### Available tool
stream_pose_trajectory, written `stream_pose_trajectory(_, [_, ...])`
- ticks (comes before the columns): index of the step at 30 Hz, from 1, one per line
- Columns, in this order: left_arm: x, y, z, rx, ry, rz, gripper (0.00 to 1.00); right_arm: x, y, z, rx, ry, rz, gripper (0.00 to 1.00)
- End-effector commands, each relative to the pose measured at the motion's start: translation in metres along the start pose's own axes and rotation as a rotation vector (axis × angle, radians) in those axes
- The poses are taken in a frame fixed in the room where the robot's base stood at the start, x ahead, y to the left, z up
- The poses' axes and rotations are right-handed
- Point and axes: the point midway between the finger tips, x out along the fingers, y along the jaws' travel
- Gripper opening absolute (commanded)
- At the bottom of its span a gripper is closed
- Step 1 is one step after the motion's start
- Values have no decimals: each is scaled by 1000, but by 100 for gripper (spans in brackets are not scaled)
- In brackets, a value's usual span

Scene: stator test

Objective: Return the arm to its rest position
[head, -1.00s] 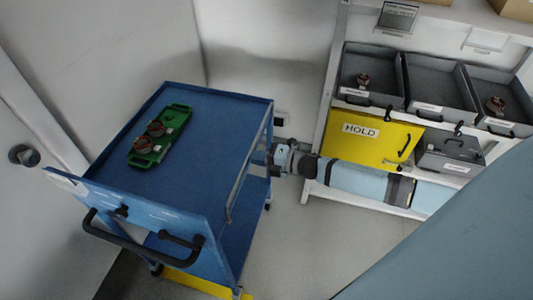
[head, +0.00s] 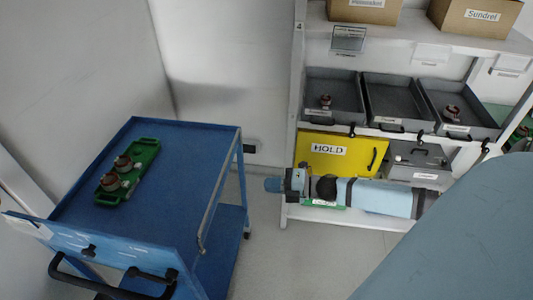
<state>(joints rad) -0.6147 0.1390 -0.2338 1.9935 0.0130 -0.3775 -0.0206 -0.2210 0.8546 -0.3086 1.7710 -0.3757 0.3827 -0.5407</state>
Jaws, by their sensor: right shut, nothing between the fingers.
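My right arm (head: 385,198) reaches in from the right, in front of the lower part of the shelf rack. Its gripper (head: 271,184) points left into the gap between the rack and the blue cart. It is shut and empty, and appears apart from the cart. My left gripper does not show.
The blue cart (head: 175,185) carries a green tray (head: 112,193) with two copper-coloured parts. The rack holds grey bins (head: 395,105), some with a part inside, a yellow HOLD bin (head: 320,149) and a grey case (head: 415,155). Floor between is clear.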

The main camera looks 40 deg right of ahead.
Motion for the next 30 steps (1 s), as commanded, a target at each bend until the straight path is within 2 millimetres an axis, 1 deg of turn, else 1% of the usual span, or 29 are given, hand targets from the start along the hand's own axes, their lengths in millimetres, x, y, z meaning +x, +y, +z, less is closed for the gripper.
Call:
stream_pose_trajectory(14, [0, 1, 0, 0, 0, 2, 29, 0, 0, 0, 3, -1, 0, 0])
stream_pose_trajectory(17, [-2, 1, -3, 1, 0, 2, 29, 2, -3, -9, 59, -23, 4, 0])
stream_pose_trajectory(20, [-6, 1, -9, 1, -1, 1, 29, 7, -10, -32, 218, -90, 12, 0])
stream_pose_trajectory(23, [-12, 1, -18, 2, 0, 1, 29, 11, -22, -68, 484, -201, 18, 0])
stream_pose_trajectory(24, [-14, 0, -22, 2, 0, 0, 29, 12, -26, -84, 608, -252, 19, 0])
stream_pose_trajectory(26, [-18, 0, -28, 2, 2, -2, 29, 12, -34, -110, 798, -331, 15, 0])
stream_pose_trajectory(27, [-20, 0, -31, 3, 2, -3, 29, 11, -38, -126, 921, -382, 11, 0])
stream_pose_trajectory(29, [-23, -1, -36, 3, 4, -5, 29, 9, -44, -150, 1096, -454, 5, 0])
stream_pose_trajectory(30, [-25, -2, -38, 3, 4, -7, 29, 8, -47, -165, 1205, -499, -1, 0])
